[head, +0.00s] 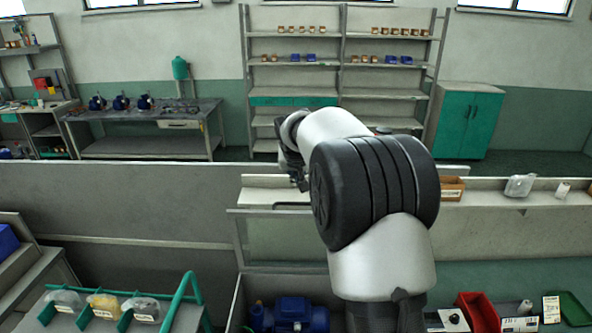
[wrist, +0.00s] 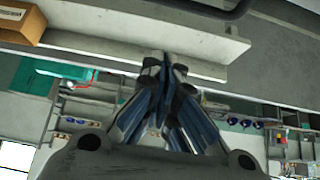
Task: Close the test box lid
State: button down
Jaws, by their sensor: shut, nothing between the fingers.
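The test box (head: 237,300) stands at the bottom middle of the head view, with a blue motor (head: 290,314) inside it. Its lid (head: 283,241) appears to stand raised at the box's back, a pale see-through panel with a grey top edge. My arm hides the lid's right part and much of the box's right side. My gripper (head: 296,172) is up beyond the lid's top edge, partly hidden by my own wrist. In the wrist view my gripper (wrist: 166,65) is shut and empty, its fingertips near a pale ledge. I cannot tell whether it touches anything.
A pale ledge (head: 500,199) runs behind the box, with a brown carton (head: 451,188) and a clear bag (head: 520,185) on it. A green-railed rack (head: 130,313) stands left of the box. A red bin (head: 478,312) and green tray (head: 575,309) lie to the right.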

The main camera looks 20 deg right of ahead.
jog(key=f, duration=0.3)
jog(key=s+f, duration=0.1)
jog(key=shift+s+a+f, duration=0.1)
jog(key=shift+a+f, duration=0.05)
jog(key=shift+a, duration=0.15)
jog(key=shift+d+b, duration=0.1)
jog(key=shift+b, duration=0.2)
